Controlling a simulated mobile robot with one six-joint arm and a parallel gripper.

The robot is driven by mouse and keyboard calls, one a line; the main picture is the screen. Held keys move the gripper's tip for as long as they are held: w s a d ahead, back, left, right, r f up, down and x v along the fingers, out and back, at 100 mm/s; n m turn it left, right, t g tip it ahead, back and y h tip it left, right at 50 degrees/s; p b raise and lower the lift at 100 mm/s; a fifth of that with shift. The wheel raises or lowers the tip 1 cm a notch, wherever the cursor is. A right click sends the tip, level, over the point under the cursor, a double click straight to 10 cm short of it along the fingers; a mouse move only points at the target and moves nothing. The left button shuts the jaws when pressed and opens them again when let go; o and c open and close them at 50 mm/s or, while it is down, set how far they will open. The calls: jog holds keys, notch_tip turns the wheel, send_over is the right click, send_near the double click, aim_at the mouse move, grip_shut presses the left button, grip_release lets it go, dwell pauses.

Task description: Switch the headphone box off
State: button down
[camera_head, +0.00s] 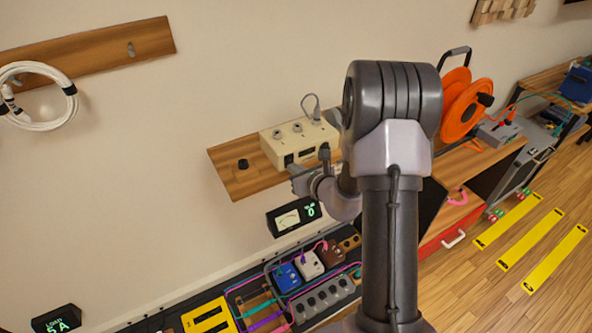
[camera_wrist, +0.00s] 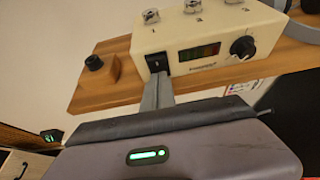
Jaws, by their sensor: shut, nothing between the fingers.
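The cream headphone box (camera_head: 290,142) sits on a wooden wall shelf (camera_head: 233,176), left of my arm in the head view. A black rocker switch (camera_wrist: 157,62) is at the front's left end. My gripper (camera_wrist: 160,78) is shut and empty, with its fingertips at or just below the switch. I cannot tell whether they touch it. The switch's position is too small to read.
An orange cable reel (camera_head: 462,105) stands to the right.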

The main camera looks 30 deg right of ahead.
jog(key=shift+r, duration=0.15)
jog(key=shift+w+r+p, duration=0.1)
jog(key=shift+r+p, duration=0.6)
jog(key=shift+r, duration=0.05)
jog(key=shift+f, duration=0.1)
